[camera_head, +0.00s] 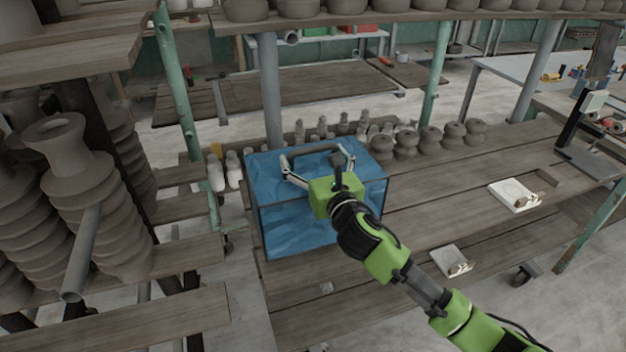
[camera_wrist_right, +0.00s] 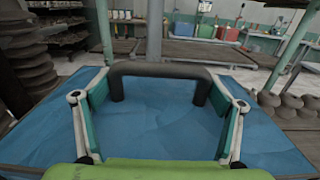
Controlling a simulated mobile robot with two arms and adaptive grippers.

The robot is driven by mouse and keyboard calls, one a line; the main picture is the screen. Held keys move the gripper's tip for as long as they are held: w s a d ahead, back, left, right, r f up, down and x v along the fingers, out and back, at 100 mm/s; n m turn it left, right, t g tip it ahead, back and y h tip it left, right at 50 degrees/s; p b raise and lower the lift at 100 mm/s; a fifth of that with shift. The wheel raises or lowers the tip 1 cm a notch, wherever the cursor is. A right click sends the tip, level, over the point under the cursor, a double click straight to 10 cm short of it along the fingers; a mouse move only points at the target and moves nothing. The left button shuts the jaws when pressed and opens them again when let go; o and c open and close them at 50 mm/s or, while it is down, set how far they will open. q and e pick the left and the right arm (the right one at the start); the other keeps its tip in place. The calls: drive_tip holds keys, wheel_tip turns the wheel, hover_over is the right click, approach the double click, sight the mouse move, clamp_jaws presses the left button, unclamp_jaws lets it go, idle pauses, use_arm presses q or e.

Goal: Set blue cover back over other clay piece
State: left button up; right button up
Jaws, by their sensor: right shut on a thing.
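The blue cover (camera_head: 290,225) is a large box shape with a dark handle (camera_head: 318,150) on top. It stands on or just above the left part of the wooden table; I cannot tell which. My right gripper (camera_head: 316,160) is shut on this handle, one finger at each end. The wrist view shows the handle (camera_wrist_right: 160,69) between the fingers and the blue top (camera_wrist_right: 160,115) below. Whatever is under the cover is hidden. My left gripper is not in view.
Brown pots (camera_head: 430,137) and small pale pieces (camera_head: 322,127) line the table's back. A green post (camera_head: 174,85) and stacked clay forms (camera_head: 85,200) stand left. Planks between cover and trays are bare.

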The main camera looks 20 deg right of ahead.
drive_tip(key=shift+f, duration=2)
drive_tip(key=shift+f+b, duration=0.1)
drive_tip(key=shift+b, duration=0.2)
drive_tip(key=o, duration=1.7)
drive_tip(key=b, duration=0.1)
approach(313, 171)
drive_tip(key=shift+d+f, duration=0.35)
drive_tip(key=shift+f, duration=0.45)
